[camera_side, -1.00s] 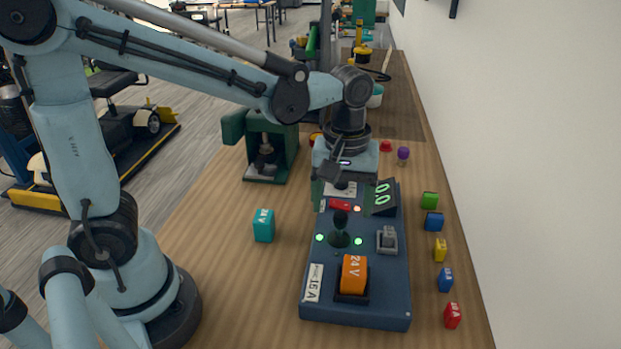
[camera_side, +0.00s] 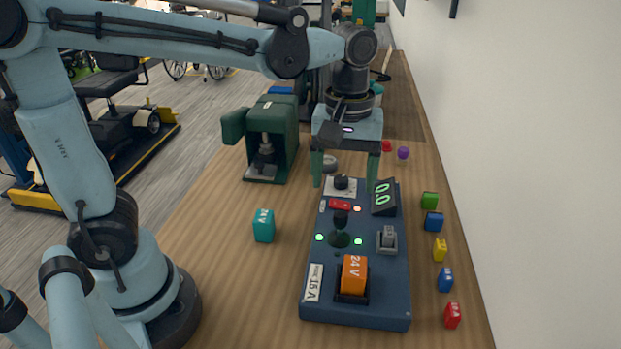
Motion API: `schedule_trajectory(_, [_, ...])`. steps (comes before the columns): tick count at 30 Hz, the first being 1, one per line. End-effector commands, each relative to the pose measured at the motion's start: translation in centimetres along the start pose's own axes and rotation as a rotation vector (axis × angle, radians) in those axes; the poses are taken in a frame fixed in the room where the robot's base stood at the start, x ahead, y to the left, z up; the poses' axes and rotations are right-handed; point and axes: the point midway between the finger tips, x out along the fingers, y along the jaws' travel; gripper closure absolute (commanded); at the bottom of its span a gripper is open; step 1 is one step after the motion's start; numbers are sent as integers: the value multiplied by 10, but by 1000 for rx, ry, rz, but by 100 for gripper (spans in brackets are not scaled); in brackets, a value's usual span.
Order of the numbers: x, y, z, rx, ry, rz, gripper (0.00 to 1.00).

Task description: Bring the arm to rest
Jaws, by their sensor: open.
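My gripper (camera_side: 345,183) hangs pointing down above the far end of a blue control panel (camera_side: 333,311). Its two green fingers are spread apart with nothing between them. The black knob (camera_side: 341,182) on a pale plate shows below and between the fingers.
A green press-like fixture (camera_side: 271,140) stands left of my gripper. A teal block (camera_side: 264,225) stands left of the panel. Several coloured blocks, including a green one (camera_side: 429,200) and a red one (camera_side: 452,315), line the right side by the wall.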

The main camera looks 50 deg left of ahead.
Motion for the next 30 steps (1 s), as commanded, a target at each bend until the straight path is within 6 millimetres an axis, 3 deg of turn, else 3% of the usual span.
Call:
schedule_trajectory(8, [1,-12,-2,83,41,54,23])
schedule_trajectory(21, [19,-69,-16,617,450,249,23])
schedule_trajectory(30, [26,-80,-20,759,589,244,23])
